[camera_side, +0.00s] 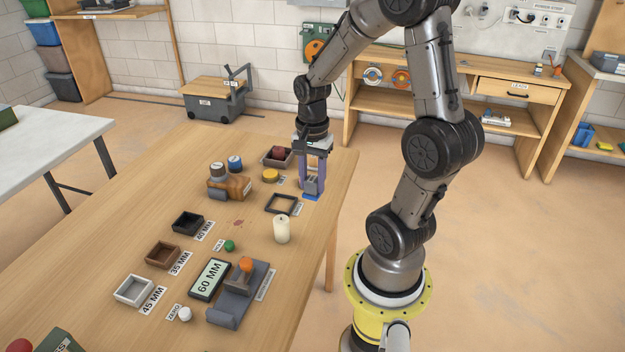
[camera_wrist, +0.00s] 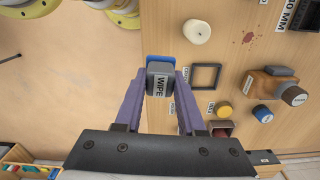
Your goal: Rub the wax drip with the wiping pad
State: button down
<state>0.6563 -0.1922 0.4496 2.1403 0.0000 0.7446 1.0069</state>
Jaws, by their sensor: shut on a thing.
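The wiping pad (camera_side: 312,196) is a grey block marked WIPE with a blue underside. It is near the table's right edge in the side view and at the centre of the wrist view (camera_wrist: 160,69). My gripper (camera_side: 313,180) points down with its two purple fingers shut on the pad's grey body. Whether the pad touches the table or hangs just above it, I cannot tell. The wax drip (camera_side: 238,223) is a small reddish, splattered mark on the wood, apart from the pad; it also shows in the wrist view (camera_wrist: 249,38).
A cream candle (camera_side: 282,230) stands between the pad and the drip's front side. A black square frame (camera_side: 281,204) lies beside the pad. A wooden block (camera_side: 229,188), a green knob (camera_side: 229,246) and a black tray (camera_side: 188,223) surround the drip.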

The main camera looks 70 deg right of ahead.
jog(key=w+f+m, duration=0.1)
jog(key=w+f, duration=0.1)
jog(key=w, duration=1.5)
jog(key=shift+n, duration=0.7)
jog(key=shift+w+a+f, duration=0.45)
jog(key=shift+a+f, duration=0.25)
jog(key=shift+f, duration=0.9)
jog(key=shift+w+a+f, duration=0.45)
jog(key=shift+a+f, duration=0.25)
jog(key=shift+f, duration=0.9)
jog(key=shift+w+a+f, duration=0.45)
jog(key=shift+a+f, duration=0.25)
jog(key=shift+f, duration=0.9)
jog(key=shift+d+f, duration=0.25)
jog(key=shift+f, duration=0.55)
jog(key=shift+d, duration=1.8)
jog(key=shift+a, duration=2)
jog(key=shift+w+a, duration=0.1)
jog(key=shift+w, duration=0.3)
jog(key=shift+d, duration=2)
jog(key=shift+a, duration=2.05)
notch_tip(320, 180, up, 8)
